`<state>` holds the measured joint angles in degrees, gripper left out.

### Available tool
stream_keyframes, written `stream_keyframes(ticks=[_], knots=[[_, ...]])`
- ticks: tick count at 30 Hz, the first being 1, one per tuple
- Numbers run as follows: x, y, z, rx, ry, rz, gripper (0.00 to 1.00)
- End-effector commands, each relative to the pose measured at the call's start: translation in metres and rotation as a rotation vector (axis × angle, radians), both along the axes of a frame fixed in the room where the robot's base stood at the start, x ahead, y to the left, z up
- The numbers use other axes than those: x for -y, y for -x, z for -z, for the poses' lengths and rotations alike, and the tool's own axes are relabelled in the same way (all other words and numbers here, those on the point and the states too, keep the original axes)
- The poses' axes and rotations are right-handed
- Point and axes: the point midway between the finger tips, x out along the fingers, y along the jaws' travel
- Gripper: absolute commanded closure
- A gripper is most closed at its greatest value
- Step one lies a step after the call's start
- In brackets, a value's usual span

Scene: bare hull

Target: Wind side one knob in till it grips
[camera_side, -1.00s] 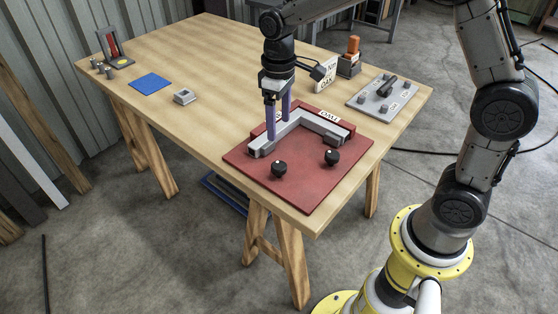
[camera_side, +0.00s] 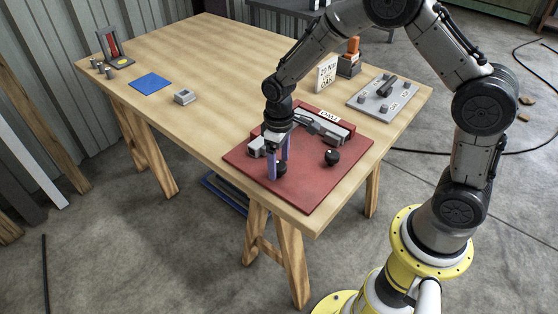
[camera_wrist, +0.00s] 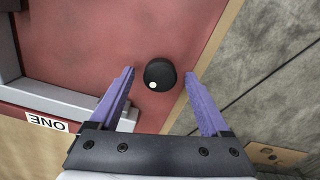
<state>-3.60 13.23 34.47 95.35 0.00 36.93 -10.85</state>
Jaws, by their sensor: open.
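The side one knob (camera_wrist: 160,73) is round and black with a white dot, on the red plate (camera_side: 312,196). In the wrist view it sits between the fingertips of my gripper (camera_wrist: 160,76), with a gap on each side. A tag reading ONE (camera_wrist: 47,122) lies to its left. In the side view my gripper (camera_side: 278,171) points down at this knob (camera_side: 282,169) with its purple fingers apart, partly hiding it. I cannot tell exactly how low the tips reach. A second black knob (camera_side: 332,158) stands to the right on the plate.
A grey angled bar (camera_side: 335,130) lies on the plate behind the knobs, partly hidden by my arm. A grey plate with fittings (camera_side: 384,96), a white sign (camera_side: 326,74), a small grey block (camera_side: 184,97) and a blue square (camera_side: 151,82) are on the table.

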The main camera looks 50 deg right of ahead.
Motion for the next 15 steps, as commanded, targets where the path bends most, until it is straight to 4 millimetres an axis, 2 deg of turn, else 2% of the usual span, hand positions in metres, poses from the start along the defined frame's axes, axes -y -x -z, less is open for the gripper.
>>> stream_keyframes(ticks=[5,6,15], knots=[[0.0,0.0,0.0001,0.0,0.0,0.0,0.19],[0.0,0.0,0.0001,0.0,0.0,0.0,0.23],[0.0001,0.0,-0.0001,0.0,0.0,0.0,0.77]])
